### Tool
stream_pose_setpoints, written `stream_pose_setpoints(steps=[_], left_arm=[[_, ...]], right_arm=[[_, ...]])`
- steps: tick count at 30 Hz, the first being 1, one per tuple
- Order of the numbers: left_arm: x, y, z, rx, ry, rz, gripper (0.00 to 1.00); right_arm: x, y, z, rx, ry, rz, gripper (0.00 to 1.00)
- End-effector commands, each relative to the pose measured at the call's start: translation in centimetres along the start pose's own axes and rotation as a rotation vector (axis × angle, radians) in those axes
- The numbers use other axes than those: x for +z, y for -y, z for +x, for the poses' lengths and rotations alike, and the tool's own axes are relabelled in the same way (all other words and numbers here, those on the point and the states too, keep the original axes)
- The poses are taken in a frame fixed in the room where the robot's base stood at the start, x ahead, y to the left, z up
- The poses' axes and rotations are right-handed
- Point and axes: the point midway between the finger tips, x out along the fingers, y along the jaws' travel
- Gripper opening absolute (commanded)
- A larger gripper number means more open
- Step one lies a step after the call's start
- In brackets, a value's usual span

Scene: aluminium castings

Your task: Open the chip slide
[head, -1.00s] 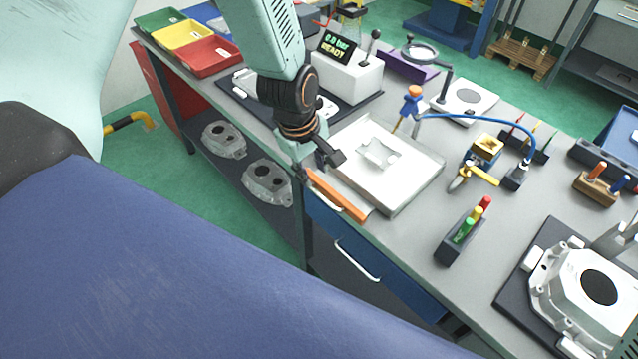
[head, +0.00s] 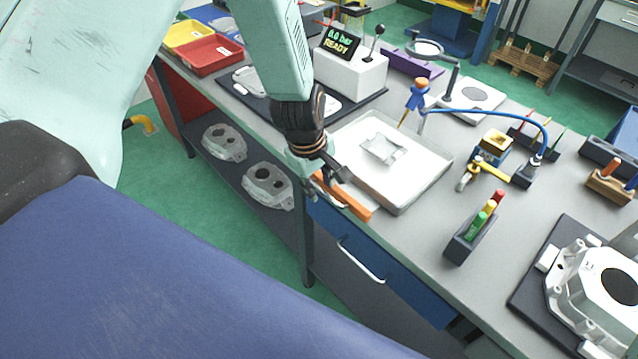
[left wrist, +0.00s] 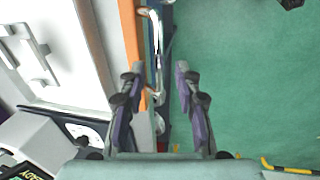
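A shallow white tray (head: 425,178) lies at the bench's front edge with a small pale raised piece (head: 385,148) in it. An orange strip (head: 352,206) runs along the tray's front side, probably the front of the chip slide; it also shows in the left wrist view (left wrist: 130,35). My left gripper (head: 331,180) is at the strip's left end, pointing down. In the left wrist view its two fingers (left wrist: 160,70) are apart with nothing held between them. One fingertip is close to the strip; I cannot tell whether it touches. My right gripper is not in view.
A blue drawer (head: 405,288) with a pale handle (head: 360,262) is below the tray. A white box with a READY display (head: 350,70) stands behind my gripper. A block with coloured pegs (head: 473,235) stands right of the tray. Green floor is open in front of the bench.

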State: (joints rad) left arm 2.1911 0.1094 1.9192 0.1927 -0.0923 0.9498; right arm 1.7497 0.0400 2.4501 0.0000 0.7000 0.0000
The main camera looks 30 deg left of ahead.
Motion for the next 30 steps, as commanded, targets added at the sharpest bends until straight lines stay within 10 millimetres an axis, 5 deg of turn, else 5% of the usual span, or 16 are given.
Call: stream_pose_setpoints(steps=[13, 30], left_arm=[[0.00, 0.01, -0.04, 0.000, 0.000, -0.001, 0.00], [-0.02, -0.02, -0.02, 0.001, -0.001, 0.000, 0.00]], right_arm=[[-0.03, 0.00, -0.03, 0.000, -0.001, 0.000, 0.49], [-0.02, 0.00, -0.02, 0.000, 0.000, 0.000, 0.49]])
